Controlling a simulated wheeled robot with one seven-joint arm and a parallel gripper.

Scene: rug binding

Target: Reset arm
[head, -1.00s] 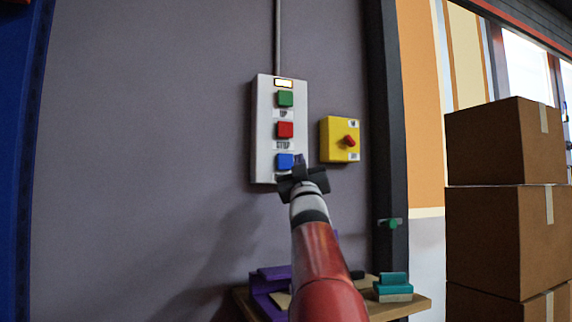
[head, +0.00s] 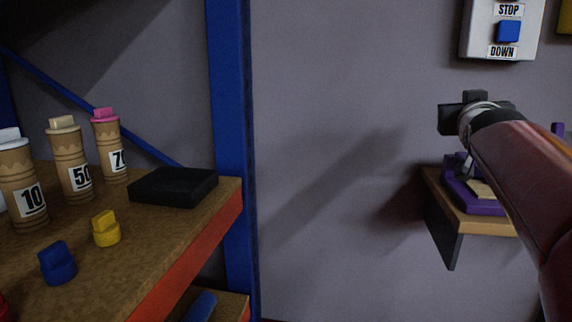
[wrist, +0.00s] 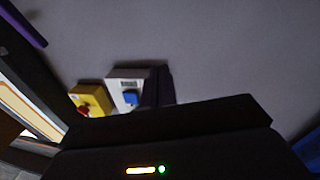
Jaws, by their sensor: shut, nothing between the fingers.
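My gripper (head: 474,110) is at the right of the head view, at the end of my red arm, in front of the grey wall. It is shut and empty. It is below and to the left of the white control box (head: 500,28), apart from it, and partly in front of the small shelf on the wall. In the wrist view my dark gripper fills the lower part. Beyond it the white box shows with its blue button (wrist: 130,98), and a yellow box (wrist: 90,98) with a red knob.
At left stands a rack with a wooden shelf (head: 130,262) and a blue post (head: 232,150). On it are several numbered brown cylinders (head: 70,165), a black block (head: 172,187), and blue (head: 57,264) and yellow (head: 106,230) pieces. A small wall shelf (head: 490,222) holds a purple item (head: 470,200). Bare wall lies between.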

